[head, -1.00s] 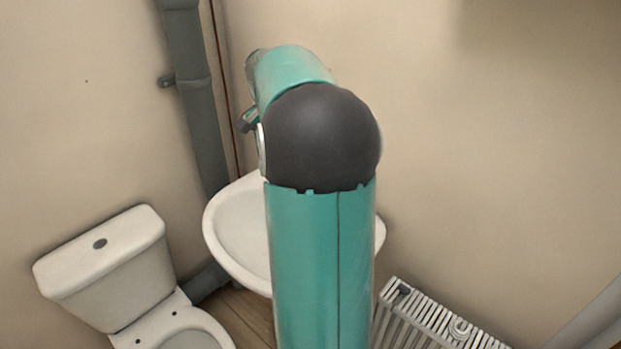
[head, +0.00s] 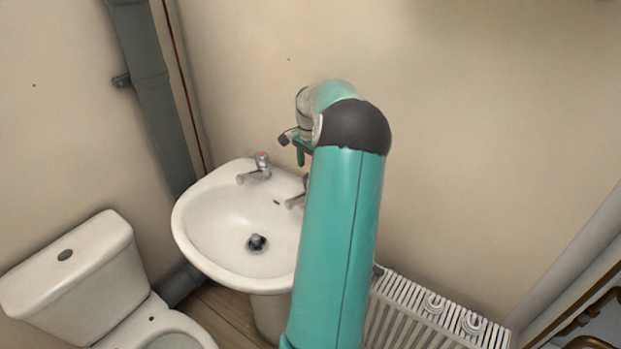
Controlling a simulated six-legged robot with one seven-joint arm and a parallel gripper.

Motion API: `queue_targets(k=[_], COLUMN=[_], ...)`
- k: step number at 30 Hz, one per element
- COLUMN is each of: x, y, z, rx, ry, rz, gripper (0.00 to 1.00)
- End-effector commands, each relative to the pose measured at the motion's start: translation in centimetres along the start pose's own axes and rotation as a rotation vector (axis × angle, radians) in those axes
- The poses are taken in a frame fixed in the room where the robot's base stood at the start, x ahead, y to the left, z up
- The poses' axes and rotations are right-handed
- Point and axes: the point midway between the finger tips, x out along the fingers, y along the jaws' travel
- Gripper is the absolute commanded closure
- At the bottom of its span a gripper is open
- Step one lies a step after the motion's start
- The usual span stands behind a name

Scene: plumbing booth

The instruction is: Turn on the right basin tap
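The white basin (head: 205,225) is on the wall left of my arm. The left tap (head: 259,168), with a red mark on top, stands at its back edge. The right tap (head: 296,200) shows only its chrome spout and a sliver of its body; my arm hides the rest, including the top. My gripper (head: 292,146) is above the basin's back edge, higher in the picture than the right tap and apparently apart from it. A dark piece and a green finger show, but whether they are open or shut is unclear.
A white toilet (head: 75,265) stands at the left. A grey waste pipe (head: 150,100) runs down the corner. A white radiator (head: 430,310) is right of the basin, with copper pipes (head: 590,325) at the far right. The wall above the radiator is bare.

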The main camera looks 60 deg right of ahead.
Motion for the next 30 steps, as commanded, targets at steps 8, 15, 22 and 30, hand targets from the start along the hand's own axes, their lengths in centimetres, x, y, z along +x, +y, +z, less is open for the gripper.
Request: queue_targets(k=[8, 15, 22, 30], x=[4.3, 5.1, 5.0, 5.0], y=[0.0, 0.0, 0.0, 0.0], z=[0.0, 0.0, 0.0, 0.0], rx=[-0.001, 0.000, 0.000, -0.002], ry=[-0.002, 0.000, 0.000, 0.000], rz=[0.001, -0.001, 0.000, 0.000], gripper=[0.35, 0.35, 0.53, 0.80])
